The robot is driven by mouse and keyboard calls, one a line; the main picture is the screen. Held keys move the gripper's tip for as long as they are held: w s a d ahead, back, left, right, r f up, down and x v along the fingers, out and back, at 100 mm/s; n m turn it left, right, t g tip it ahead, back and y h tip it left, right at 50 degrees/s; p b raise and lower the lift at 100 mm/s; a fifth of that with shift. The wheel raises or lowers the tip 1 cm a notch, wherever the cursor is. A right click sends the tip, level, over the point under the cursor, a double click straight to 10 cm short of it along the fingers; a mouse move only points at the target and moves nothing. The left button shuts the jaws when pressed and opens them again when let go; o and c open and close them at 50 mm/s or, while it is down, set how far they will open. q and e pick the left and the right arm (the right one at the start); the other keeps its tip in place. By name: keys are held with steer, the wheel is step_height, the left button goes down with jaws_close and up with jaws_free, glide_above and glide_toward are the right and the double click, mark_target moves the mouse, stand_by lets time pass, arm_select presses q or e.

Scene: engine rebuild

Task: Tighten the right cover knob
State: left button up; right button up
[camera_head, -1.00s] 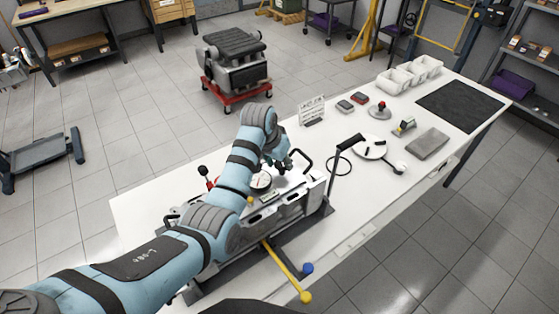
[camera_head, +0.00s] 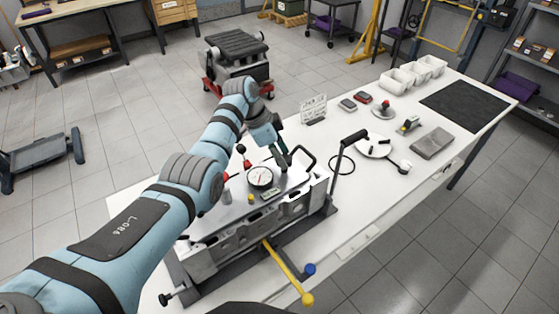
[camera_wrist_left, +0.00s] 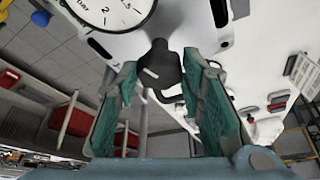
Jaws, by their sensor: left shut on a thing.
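My left gripper (camera_head: 283,160) reaches down over the right end of the grey and white cover assembly (camera_head: 210,222) on the bench. In the left wrist view its two teal-padded fingers (camera_wrist_left: 160,80) stand either side of a dark, lobed knob (camera_wrist_left: 163,62) and are shut on it. The knob is seated on the pale cover surface; in the head view the fingers hide it. A round white dial gauge (camera_head: 260,177) sits just left of the gripper; it also shows at the top of the left wrist view (camera_wrist_left: 112,10). My right gripper is not in view.
A yellow rod (camera_head: 287,272) and a blue knob (camera_head: 309,269) jut out at the front. Red and black knobs (camera_head: 246,162) stand behind the gauge. A white disc (camera_head: 372,147) and grey pad (camera_head: 431,144) lie further right.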

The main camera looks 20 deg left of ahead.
arm_select(q)
steer(key=shift+s+f+m+g+b, duration=0.1)
steer(key=shift+f+m+g+b, duration=0.15)
steer(key=shift+m+b, duration=0.45)
steer(key=o, duration=1.1)
steer(key=shift+o, duration=0.2)
steer(key=shift+r, duration=0.1)
steer(key=v, duration=1.2)
